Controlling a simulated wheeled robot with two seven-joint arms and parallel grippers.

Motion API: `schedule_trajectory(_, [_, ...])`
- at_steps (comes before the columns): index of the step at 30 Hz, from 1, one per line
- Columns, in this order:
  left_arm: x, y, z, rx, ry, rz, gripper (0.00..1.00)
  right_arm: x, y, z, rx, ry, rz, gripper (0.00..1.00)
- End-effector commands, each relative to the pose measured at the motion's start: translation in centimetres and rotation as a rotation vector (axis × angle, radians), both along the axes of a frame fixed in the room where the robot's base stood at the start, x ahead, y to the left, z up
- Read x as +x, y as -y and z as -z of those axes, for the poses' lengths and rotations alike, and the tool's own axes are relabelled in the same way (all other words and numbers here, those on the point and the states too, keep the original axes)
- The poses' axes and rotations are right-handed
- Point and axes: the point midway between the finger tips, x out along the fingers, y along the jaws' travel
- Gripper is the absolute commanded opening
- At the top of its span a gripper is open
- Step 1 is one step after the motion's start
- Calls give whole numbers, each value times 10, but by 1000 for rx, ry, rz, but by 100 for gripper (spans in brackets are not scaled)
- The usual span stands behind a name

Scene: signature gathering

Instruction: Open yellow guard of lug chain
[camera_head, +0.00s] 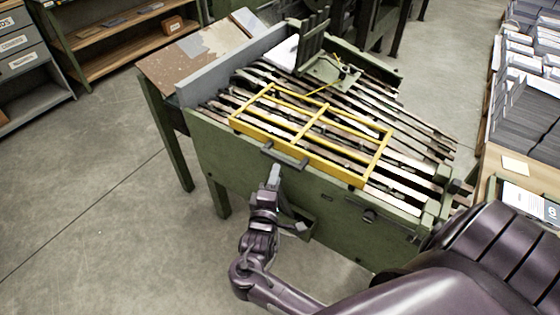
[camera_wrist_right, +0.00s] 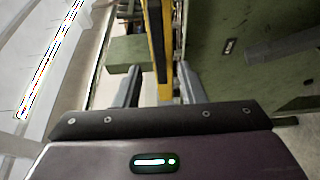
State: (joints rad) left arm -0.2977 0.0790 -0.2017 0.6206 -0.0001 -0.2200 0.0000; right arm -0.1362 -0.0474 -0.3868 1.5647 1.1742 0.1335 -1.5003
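The yellow guard (camera_head: 323,107), an open rectangular frame with a middle bar, lies down over the slatted lug chain (camera_head: 400,135) on the green machine. A dark handle (camera_head: 284,159) sits along its front edge. My right gripper (camera_head: 273,172) is low in front of the machine, just below and slightly left of this handle, seen edge-on. In the right wrist view, its two fingers (camera_wrist_right: 161,84) stand apart with nothing clamped. A yellow bar of the guard (camera_wrist_right: 157,50) shows in the gap between them. Contact with the handle cannot be told. My left gripper is out of view.
The machine's green side panel (camera_head: 225,150) stands close to my right gripper, with a dark knob (camera_head: 369,215) to the right. A bench with paper stacks (camera_head: 530,115) is at the far right. Shelves (camera_head: 110,35) stand at the back left. Floor is free at left.

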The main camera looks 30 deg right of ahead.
Motion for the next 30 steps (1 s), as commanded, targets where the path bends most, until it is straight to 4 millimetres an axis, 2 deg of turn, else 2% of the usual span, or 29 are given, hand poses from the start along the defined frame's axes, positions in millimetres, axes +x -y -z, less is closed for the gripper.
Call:
schedule_trajectory(6, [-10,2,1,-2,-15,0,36,25,25,-1,-5,-1,2,36])
schedule_trajectory(12, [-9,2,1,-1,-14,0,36,44,44,0,-3,-1,0,36])
schedule_trajectory(24, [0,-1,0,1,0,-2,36,51,51,0,1,-2,0,36])
schedule_trajectory(30, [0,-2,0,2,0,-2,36,51,51,1,1,-2,-1,12])
